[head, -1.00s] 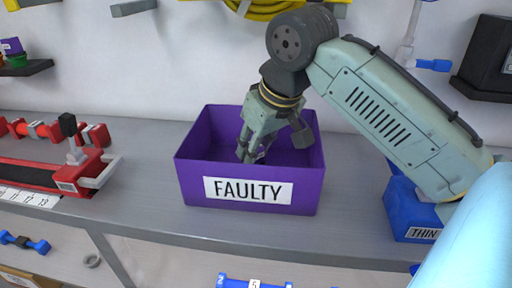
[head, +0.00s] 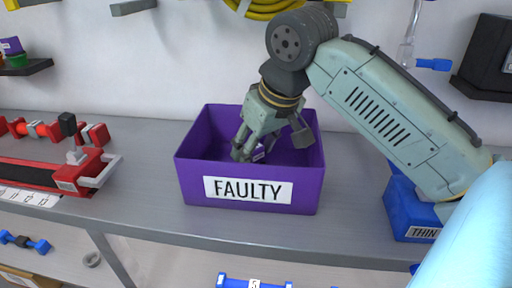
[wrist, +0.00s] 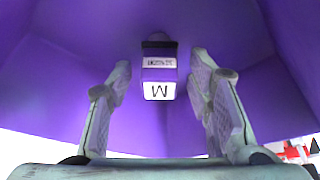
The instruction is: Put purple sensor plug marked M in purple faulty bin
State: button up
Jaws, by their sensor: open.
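The purple faulty bin (head: 302,180) stands on the grey bench, with a white label reading FAULTY on its front. My gripper (head: 250,152) reaches down inside it. In the wrist view my gripper (wrist: 160,100) is open, with a finger at each side. The purple sensor plug (wrist: 159,72), with a white face marked M, shows between and beyond the fingers against the purple bin inside. Gaps show on both sides of it, so the fingers do not appear to touch it. In the head view the plug (head: 260,151) is partly hidden by the fingers.
Red equipment (head: 85,170) with a grey handle stands on the bench to the left. A blue bin (head: 408,212) labelled THIN stands to the right, partly behind my arm. Bare bench lies between the red equipment and the faulty bin.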

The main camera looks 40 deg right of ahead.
jog(key=v, duration=1.2)
jog(key=shift+r, duration=0.1)
dwell(1.0)
